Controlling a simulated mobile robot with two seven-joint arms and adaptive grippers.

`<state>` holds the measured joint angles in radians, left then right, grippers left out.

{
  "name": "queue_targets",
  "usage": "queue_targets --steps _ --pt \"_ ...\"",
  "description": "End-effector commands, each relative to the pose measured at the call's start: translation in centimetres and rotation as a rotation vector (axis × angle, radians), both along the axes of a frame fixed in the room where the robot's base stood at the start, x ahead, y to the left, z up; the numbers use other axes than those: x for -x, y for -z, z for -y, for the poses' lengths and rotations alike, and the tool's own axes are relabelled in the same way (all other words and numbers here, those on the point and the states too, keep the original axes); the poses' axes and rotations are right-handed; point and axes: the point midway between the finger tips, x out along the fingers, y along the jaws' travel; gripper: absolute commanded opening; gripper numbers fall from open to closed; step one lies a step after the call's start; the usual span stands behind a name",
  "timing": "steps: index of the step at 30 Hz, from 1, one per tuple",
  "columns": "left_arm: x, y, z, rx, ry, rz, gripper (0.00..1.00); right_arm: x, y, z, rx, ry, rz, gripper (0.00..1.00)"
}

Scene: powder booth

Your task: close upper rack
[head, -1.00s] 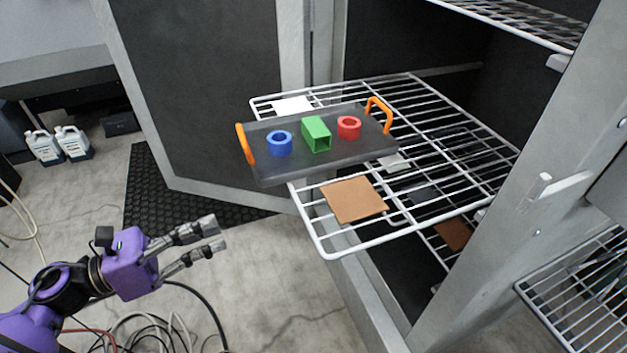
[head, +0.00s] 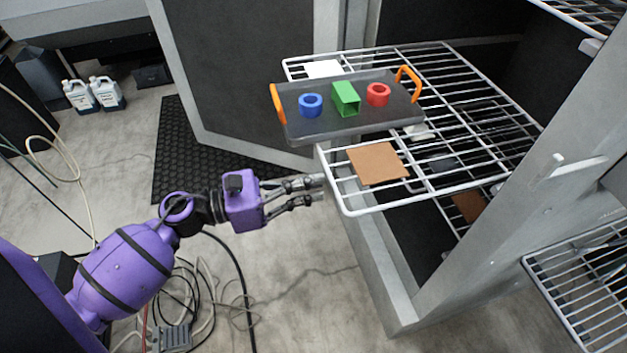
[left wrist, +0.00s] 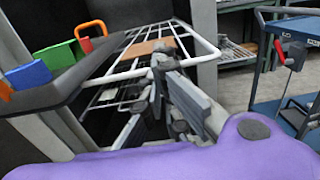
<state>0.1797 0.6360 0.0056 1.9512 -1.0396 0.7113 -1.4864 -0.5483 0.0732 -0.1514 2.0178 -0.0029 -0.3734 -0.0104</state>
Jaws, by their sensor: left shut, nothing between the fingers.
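The upper rack (head: 468,174), a white wire shelf, is pulled out of the open cabinet. It bears a dark tray (head: 350,128) with orange handles, holding a blue ring (head: 311,105), a green hollow block (head: 346,99) and a red ring (head: 378,94). A brown square (head: 377,164) and a white square (head: 323,69) also lie on it. My left gripper (head: 323,188) is shut and empty at the rack's front left corner. In the left wrist view its fingers (left wrist: 165,65) overlap the rack's front bar (left wrist: 195,58); I cannot tell whether they touch. My right gripper is not in view.
The open cabinet door (head: 240,80) stands left of the rack. A lower rack with another brown piece (head: 468,206) lies below. A cabinet post (head: 500,200) stands at the right. Hoses and cables lie on the floor, and white jugs (head: 92,95) stand at the far left.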

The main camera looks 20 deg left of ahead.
Motion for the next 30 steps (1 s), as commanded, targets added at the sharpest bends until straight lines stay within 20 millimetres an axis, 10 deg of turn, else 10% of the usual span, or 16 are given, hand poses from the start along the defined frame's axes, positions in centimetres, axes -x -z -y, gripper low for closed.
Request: queue_targets --steps 20,30 --pt "-0.9 0.0 1.4 0.001 0.0 -0.001 0.0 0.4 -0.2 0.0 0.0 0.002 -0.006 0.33" --pt "-4.3 -0.1 6.5 0.003 0.004 0.002 0.0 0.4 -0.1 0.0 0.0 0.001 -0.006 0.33"
